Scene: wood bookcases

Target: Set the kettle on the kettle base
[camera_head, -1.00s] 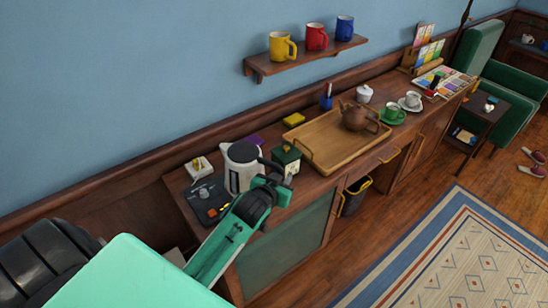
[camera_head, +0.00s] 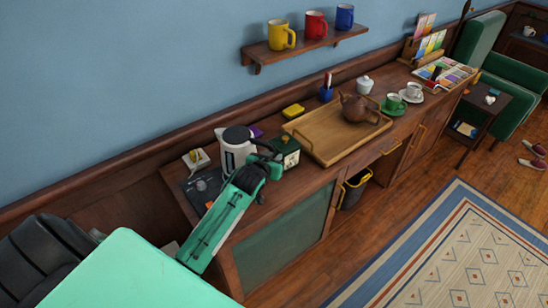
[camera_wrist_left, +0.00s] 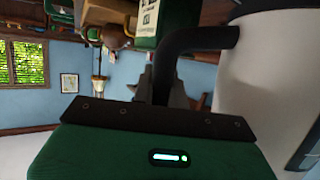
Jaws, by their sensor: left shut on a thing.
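The kettle (camera_head: 234,156) is white with a black lid and stands upright at the left end of the wooden counter. It also shows large at the right of the left wrist view (camera_wrist_left: 262,80). My left gripper (camera_head: 268,166) is shut on its black handle (camera_wrist_left: 184,50). A dark flat base with a round grey middle (camera_head: 201,185), apparently the kettle base, lies on the counter just left of the kettle. My left arm hides the kettle's lower front, so I cannot tell how high its bottom is. My right gripper is out of view.
A dark green tin (camera_head: 287,152) stands close to the kettle's right. A small white box (camera_head: 196,158) lies behind the base. A wooden tray (camera_head: 325,148) with a brown teapot (camera_head: 357,107) is farther right. A shelf with mugs (camera_head: 310,47) hangs above.

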